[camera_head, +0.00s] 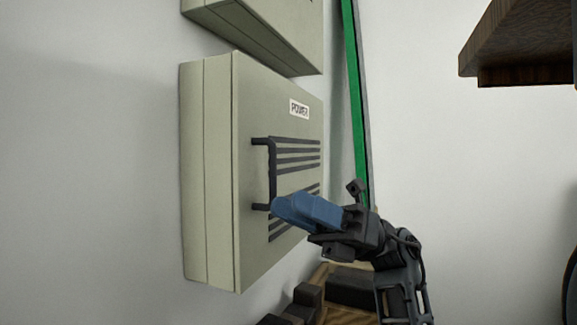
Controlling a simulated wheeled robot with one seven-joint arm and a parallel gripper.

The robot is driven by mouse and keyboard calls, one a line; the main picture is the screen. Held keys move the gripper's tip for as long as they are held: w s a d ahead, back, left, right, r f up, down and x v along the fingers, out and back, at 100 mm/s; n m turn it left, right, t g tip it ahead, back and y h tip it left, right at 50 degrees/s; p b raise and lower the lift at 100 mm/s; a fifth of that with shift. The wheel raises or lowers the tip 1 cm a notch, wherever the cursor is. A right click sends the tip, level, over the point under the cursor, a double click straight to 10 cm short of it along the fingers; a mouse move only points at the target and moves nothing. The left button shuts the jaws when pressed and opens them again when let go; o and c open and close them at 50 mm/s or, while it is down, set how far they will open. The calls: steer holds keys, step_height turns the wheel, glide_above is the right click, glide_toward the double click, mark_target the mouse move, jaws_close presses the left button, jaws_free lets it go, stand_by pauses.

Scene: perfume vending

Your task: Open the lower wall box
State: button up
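The lower wall box (219,180) is pale grey-beige, with a "POWER" label and dark vent slots on its front. Its door looks shut. A dark bar handle (271,160) stands upright on the front, near the left edge. My gripper (284,206), with blue fingers, comes from the lower right and its tip is at the lower end of the handle. It overlaps the handle in the picture; whether it touches or grips it I cannot tell. The gap between the fingers is hidden.
Another similar box (265,30) hangs just above. A green vertical strip (355,100) runs on the wall to the right. A dark wooden shelf (520,45) juts in at upper right. Dark blocks (305,298) and a wooden surface lie below. The wall at left is clear.

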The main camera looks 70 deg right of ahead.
steer(key=s+d+r+h, duration=0.3)
steer(key=d+r+h, duration=0.2)
steer(key=d+h, duration=0.3)
steer(key=p+x, duration=0.2)
steer(key=x, duration=0.5)
steer(key=shift+w+n+p, duration=0.3)
steer(key=shift+w+p, duration=0.05)
jaws_close()
